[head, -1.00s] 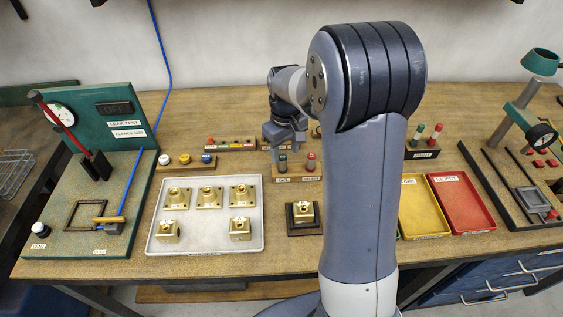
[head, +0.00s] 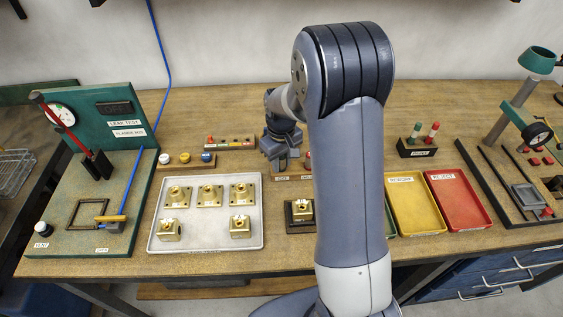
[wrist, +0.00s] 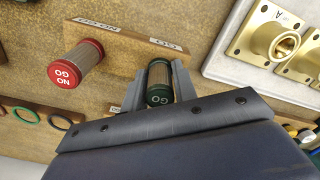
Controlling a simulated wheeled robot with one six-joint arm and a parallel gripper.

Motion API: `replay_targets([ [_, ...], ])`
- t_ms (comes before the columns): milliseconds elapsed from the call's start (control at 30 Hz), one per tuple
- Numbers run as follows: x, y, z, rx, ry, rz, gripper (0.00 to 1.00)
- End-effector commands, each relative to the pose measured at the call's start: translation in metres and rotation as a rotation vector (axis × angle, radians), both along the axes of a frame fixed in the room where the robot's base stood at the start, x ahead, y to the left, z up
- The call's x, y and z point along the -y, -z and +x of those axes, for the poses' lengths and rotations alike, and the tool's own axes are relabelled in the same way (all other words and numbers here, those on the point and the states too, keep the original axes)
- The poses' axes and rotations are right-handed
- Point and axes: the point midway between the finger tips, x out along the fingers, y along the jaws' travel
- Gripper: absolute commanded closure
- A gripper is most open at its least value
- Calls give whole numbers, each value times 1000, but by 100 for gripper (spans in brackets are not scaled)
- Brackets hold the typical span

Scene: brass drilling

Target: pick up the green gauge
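The green gauge (wrist: 159,78), a knurled metal cylinder with a green GO end, stands at its block in the wrist view. My gripper (wrist: 158,90) has one finger on each side of it, very close to its sides. Whether the fingers press on it or leave a thin gap cannot be told. In the head view my gripper (head: 281,160) is low over the gauge block and hides the green gauge.
The red NO GO gauge (wrist: 77,64) stands beside it on the same wooden block (wrist: 130,35). A white tray (head: 206,246) with brass flanges lies to the left. A row of rings (wrist: 40,117) is near. Yellow (head: 415,208) and red (head: 460,200) trays are right.

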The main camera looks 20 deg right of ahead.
Motion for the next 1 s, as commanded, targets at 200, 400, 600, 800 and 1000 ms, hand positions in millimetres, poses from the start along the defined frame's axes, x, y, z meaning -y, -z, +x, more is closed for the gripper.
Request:
replay_targets([
  [200,0,0,0,0,0,0,91],
  [400,0,0,0,1,0,0,99],
  [600,0,-7,1,4,0,0,99],
  [800,0,-42,2,8,0,0,99],
  [1000,0,-81,1,5,0,0,99],
])
